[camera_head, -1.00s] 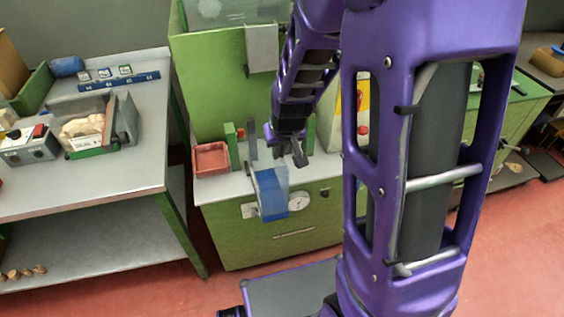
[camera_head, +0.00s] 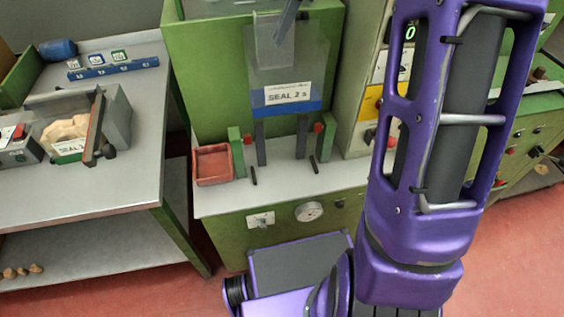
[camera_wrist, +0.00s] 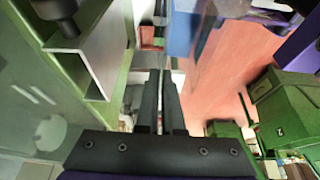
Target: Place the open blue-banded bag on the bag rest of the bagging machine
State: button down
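The clear bag (camera_head: 290,62) with its blue band (camera_head: 286,108) along the bottom hangs upright in the head view, in front of the green bagging machine (camera_head: 212,75). My gripper (camera_head: 281,36) comes down from the top edge at the bag's upper part. In the wrist view its two fingers (camera_wrist: 161,72) are close together, and the blue of the bag shows just beyond the tips. The grip on the thin film is hard to see. Two grey uprights (camera_head: 261,144) stand below the band; I cannot tell whether the bag touches them. The grey spout (camera_head: 275,45) shows behind the clear film.
A "SEAL 2 s" label (camera_head: 288,93) shows at the bag; I cannot tell if it is on it. A red tray (camera_head: 212,165) stands left of the uprights. A side table (camera_head: 110,200) holds a sealer and boxes. My purple arm link hides much of the right.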

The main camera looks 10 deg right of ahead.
notch_tip(320, 180, down, 28)
jog(key=b, duration=0.4)
jog(key=shift+r, duration=0.25)
jog(key=shift+f, duration=0.2)
jog(key=c, duration=1.1)
grip_release()
jog(key=shift+r, duration=0.1)
jog(key=shift+o, duration=0.2)
jog(key=shift+r, duration=0.15)
jog(key=p+v, duration=0.1)
jog(key=v, duration=1.1)
jog(key=shift+w+p, duration=0.1)
jog(key=shift+p, duration=0.2)
jog(key=shift+w, duration=0.1)
